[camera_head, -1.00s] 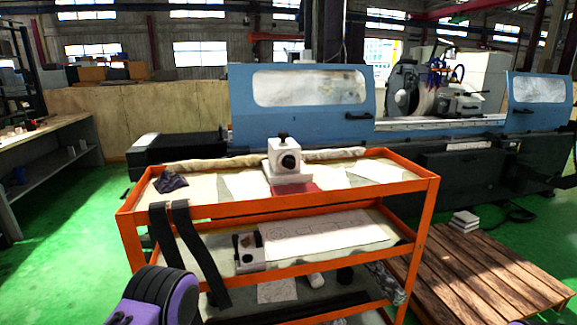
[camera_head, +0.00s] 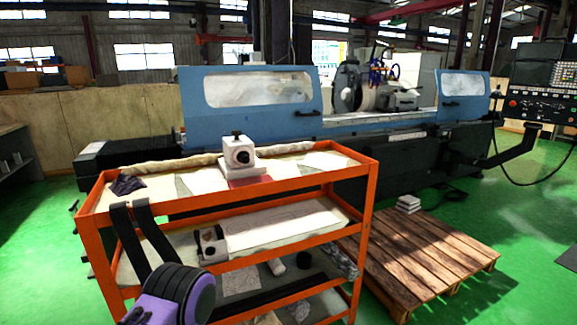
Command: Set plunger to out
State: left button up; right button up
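A white block-shaped fixture (camera_head: 239,154) stands upright on the top shelf of an orange cart. It has a small black knob on top and a dark round part on its front. I cannot tell which part is the plunger, or whether it is in or out. A similar white fixture (camera_head: 211,244) with dark parts sits on the middle shelf. A purple and black part of my own arm shows at the lower left, in front of the cart.
The blue grinder (camera_head: 240,112) stands behind. A wooden pallet (camera_head: 425,252) lies right of the cart. A control panel (camera_head: 541,92) hangs at far right. Green floor is free at the right.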

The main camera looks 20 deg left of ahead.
aim_at(244, 157)
jog(key=z, duration=4.05)
jog(key=i, duration=0.1)
jog(key=u, duration=3.35)
jog(key=i, duration=0.65)
jog(key=u, duration=0.55)
